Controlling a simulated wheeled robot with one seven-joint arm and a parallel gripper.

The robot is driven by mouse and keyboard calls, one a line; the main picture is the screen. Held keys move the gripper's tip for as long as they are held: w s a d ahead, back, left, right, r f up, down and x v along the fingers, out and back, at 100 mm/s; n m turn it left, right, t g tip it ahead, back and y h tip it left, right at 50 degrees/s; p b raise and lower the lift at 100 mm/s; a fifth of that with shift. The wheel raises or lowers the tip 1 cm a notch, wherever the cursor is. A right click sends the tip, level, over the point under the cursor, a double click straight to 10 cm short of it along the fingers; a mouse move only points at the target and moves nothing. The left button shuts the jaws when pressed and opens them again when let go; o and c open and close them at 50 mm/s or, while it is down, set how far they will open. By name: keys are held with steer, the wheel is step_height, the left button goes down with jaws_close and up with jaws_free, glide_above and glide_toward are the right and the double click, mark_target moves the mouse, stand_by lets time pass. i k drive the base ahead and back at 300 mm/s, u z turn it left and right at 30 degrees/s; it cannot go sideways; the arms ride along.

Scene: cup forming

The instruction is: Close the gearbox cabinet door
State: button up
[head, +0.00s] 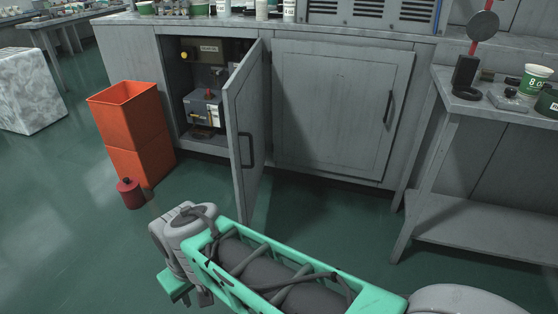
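The grey gearbox cabinet door (243,120) stands wide open, swung out toward me from its right side. Its dark bar handle (246,150) faces right, near the free edge. Inside the open cabinet, grey gearbox-like equipment (204,107) with a red knob shows below a dark box with a yellow button. My teal and grey arm reaches in from the lower right. Its end, my gripper (186,292), is low at the bottom, in front of and below the door, apart from it. Its fingers are not clear enough to tell open from shut.
Orange bins (136,150) and a small red canister (130,194) stand on the floor left of the opening. A closed cabinet door (335,105) is to the right. A side bench (480,205) stands farther right. Green floor in front of the door is clear.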

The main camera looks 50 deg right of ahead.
mark_target(243, 96)
steer(key=z, duration=0.6)
steer(key=k, duration=1.35)
steer(key=z, duration=0.45)
steer(key=i, duration=1.2)
steer(key=u, duration=0.55)
steer(key=i, duration=0.65)
steer(key=u, duration=0.7)
